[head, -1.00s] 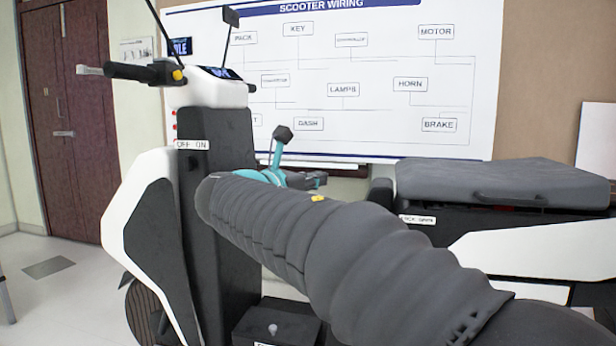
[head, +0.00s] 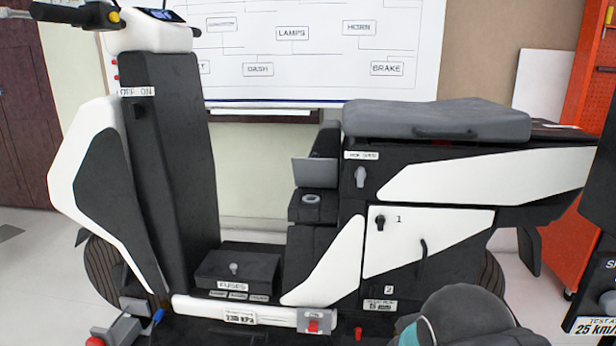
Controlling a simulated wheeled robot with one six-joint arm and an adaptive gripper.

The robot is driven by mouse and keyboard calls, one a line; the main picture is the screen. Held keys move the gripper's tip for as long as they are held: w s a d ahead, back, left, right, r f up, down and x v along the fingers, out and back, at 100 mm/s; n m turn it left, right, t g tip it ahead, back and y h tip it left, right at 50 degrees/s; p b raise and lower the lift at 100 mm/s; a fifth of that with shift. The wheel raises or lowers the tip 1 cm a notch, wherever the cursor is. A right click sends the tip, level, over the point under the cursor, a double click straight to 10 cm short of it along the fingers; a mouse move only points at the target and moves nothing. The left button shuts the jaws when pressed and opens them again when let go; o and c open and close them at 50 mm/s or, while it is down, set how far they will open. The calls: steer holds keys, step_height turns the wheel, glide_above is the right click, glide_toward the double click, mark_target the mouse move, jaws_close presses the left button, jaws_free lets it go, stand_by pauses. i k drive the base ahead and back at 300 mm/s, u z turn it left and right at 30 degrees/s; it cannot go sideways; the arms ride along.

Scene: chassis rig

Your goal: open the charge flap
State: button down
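The scooter (head: 225,190) stands side-on in the head view. On its body in front of the seat, a small grey plate (head: 315,172) stands raised behind a dark ledge with a pale round ring (head: 310,199). This looks like the charge flap standing open above its socket, but I see no label naming it. Only a dark, rounded part of my arm with a teal edge shows at the bottom right. My gripper is out of view, so its fingers cannot be seen.
A grey key-like knob (head: 360,177) sits under the seat (head: 435,120). A fuse box (head: 237,267) lies on the footboard. An orange rack (head: 580,180) stands at right.

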mark_target(314, 172)
steer(key=k, duration=0.9)
steer(key=u, duration=1.75)
steer(key=i, duration=1)
steer(key=z, duration=2)
steer(key=i, duration=0.5)
steer(key=z, duration=0.1)
